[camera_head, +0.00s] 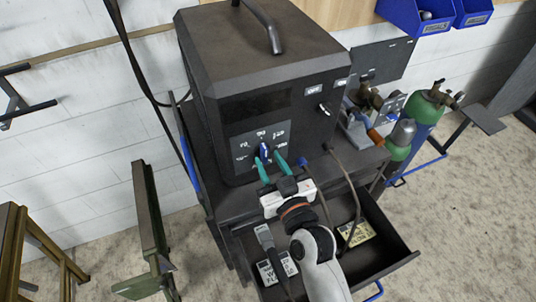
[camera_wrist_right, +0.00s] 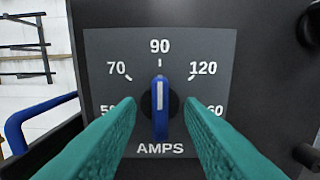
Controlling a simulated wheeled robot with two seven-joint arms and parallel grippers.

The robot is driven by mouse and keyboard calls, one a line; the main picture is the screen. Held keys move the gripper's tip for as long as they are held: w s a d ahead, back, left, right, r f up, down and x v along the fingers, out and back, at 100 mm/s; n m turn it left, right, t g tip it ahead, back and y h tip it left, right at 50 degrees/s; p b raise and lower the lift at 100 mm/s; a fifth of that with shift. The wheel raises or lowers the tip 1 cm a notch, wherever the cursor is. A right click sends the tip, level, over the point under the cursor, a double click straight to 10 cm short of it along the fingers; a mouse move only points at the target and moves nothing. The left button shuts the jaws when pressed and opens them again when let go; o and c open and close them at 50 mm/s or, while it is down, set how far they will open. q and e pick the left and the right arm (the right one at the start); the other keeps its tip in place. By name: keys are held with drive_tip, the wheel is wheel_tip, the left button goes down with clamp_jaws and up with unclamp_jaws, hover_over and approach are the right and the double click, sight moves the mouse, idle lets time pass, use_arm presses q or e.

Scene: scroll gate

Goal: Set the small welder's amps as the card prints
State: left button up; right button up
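The small welder (camera_head: 262,75) is a dark box with a handle, standing on a cart. Its amps knob (camera_wrist_right: 160,108) is blue with a white line that points straight up at 90. The grey dial plate (camera_wrist_right: 160,40) also shows 70 and 120; the lowest and highest numbers are partly hidden by my fingers. My right gripper (camera_head: 270,167) is open, its teal fingers either side of the knob, with gaps showing in the wrist view. Two cards, one whitish (camera_head: 277,269) and one yellowish (camera_head: 357,234), lie in the open drawer; their print is too small to read. My left gripper is out of view.
A switch (camera_head: 325,108) with OFF and ON labels is on the welder's front. The open drawer (camera_head: 392,262) juts out below. Cables hang from the front. Gas cylinders (camera_head: 425,108) stand at right and a green metal stand (camera_head: 150,225) at left.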

drive_tip(key=shift+w+a, duration=0.25)
drive_tip(key=shift+w, duration=0.4)
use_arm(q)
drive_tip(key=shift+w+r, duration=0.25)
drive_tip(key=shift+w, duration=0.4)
use_arm(e)
drive_tip(key=shift+c, duration=0.6)
clamp_jaws()
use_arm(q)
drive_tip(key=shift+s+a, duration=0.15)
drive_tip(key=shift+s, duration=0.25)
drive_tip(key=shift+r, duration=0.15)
